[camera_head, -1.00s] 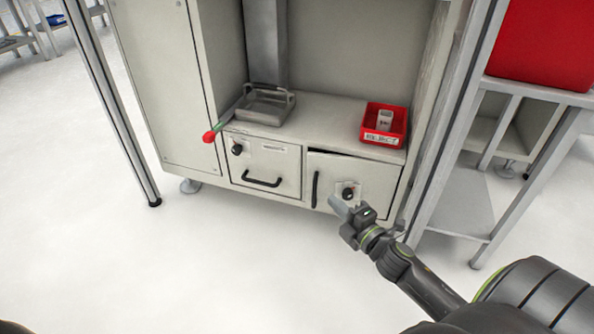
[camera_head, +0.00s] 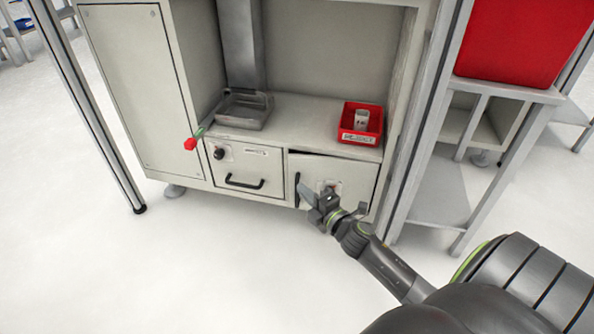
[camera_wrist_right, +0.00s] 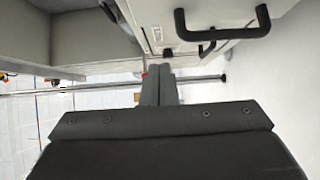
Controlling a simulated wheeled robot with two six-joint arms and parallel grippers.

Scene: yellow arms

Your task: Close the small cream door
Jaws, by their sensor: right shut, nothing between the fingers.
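The small cream door (camera_head: 345,172) is at the lower right of the cabinet in the head view. It has a vertical black handle (camera_head: 297,190) on its left edge. A dark gap along its top edge shows that it stands slightly ajar. My right gripper (camera_head: 304,189) is shut and empty, with its fingertips in front of the door, close to the handle. Whether they touch is unclear. The gripper hides the lower middle of the door. In the right wrist view the shut fingers (camera_wrist_right: 158,85) point toward the cabinet front. My left gripper is not in view.
A cream drawer (camera_head: 245,167) with a black handle is left of the door. On the shelf above are a red bin (camera_head: 361,138) and a grey tray (camera_head: 243,110). A metal post (camera_head: 425,120) stands close at the right. The floor in front is clear.

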